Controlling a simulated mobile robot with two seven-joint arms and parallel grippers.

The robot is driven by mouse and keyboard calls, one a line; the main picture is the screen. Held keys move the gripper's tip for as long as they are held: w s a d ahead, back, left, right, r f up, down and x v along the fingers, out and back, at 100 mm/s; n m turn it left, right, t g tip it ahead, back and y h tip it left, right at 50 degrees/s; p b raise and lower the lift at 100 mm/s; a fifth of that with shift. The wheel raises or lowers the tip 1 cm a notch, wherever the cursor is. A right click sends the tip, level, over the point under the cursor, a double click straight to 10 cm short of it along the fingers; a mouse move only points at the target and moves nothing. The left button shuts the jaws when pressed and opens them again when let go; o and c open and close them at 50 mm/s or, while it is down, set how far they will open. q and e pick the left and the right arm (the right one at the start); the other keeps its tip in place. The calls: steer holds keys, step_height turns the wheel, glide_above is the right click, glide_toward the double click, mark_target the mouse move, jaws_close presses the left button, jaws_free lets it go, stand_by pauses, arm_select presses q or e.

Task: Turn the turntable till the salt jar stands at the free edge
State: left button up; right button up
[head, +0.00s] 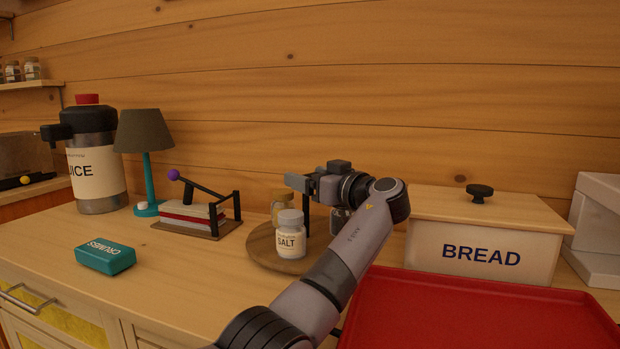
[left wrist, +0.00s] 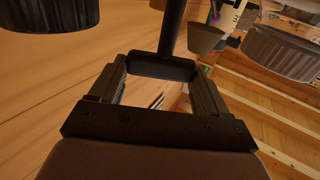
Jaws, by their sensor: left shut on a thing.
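The round wooden turntable (head: 262,248) stands on the counter, partly behind my left arm. The salt jar (head: 290,238), white-lidded and labelled SALT, stands upright at its front, facing me. A second jar (head: 282,202) with a tan lid stands behind it. A third jar (head: 340,222) is mostly hidden by my arm. A dark upright handle (head: 307,218) rises from the turntable. My left gripper (head: 299,182) is shut on the top of this handle. In the left wrist view the handle (left wrist: 172,28) runs away from between the fingers, with dark jar lids (left wrist: 285,52) on either side.
A red tray (head: 480,310) and a BREAD box (head: 480,250) lie to the right.

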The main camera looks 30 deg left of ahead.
arm_select(q)
steer(key=o, duration=1.5)
steer(key=shift+c, duration=0.2)
step_height(320, 180, up, 20)
steer(key=p, duration=0.6)
steer(key=shift+p, duration=0.3)
